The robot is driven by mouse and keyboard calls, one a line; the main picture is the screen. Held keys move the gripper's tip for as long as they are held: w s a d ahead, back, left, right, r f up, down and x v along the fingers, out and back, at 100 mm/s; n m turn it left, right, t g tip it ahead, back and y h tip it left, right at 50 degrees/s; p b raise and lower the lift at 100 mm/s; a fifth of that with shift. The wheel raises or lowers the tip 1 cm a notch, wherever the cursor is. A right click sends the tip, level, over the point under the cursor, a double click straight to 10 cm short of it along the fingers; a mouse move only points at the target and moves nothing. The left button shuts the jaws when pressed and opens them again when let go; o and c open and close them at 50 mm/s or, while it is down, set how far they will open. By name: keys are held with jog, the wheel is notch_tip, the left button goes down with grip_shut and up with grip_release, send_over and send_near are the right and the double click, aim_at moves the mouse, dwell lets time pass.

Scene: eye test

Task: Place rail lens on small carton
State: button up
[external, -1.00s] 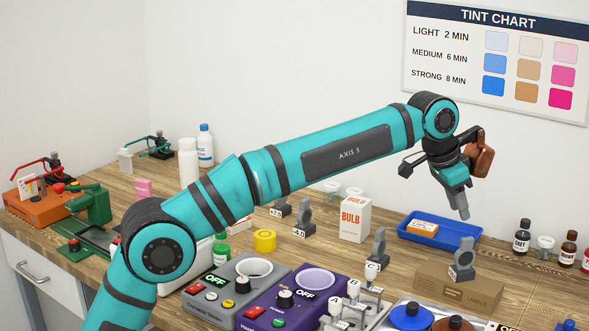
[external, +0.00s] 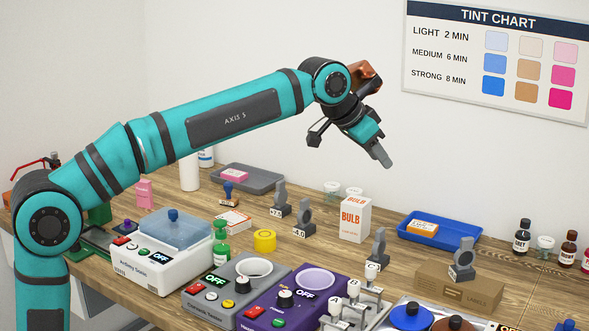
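My gripper (external: 384,162) hangs in the air above and behind the bench things, pointing down to the right. Nothing shows held in it; I cannot tell how far its fingers are parted. I cannot tell which is the rail lens. A small white BULB carton (external: 355,220) stands upright behind the carriages; its visible top is bare.
Metal carriages marked A, B and C (external: 350,300) stand at the front. A purple device (external: 290,300), grey device (external: 222,300) and white lidded device (external: 165,255) fill the front left. A blue tray (external: 440,240) and bottles (external: 522,238) are at right.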

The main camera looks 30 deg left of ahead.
jog(key=s+a+r+n+t+y, duration=0.1)
jog(key=s+a+n+t, duration=0.15)
jog(key=s+a, duration=0.7)
jog(key=s+a+r+n+t, duration=0.1)
jog(key=s+a+r+t, duration=0.15)
jog(key=s+a, duration=0.75)
jog(key=s+a+f+n+t+y, duration=0.1)
jog(key=s+a+f+t, duration=0.2)
jog(key=s+a+f, duration=0.3)
jog(key=s+a+f+n+t+y, duration=0.2)
jog(key=s+a+f, duration=0.4)
jog(key=s+a, duration=0.3)
jog(key=s, duration=0.4)
jog(key=shift+a+t, duration=0.3)
jog(key=shift+t, duration=0.1)
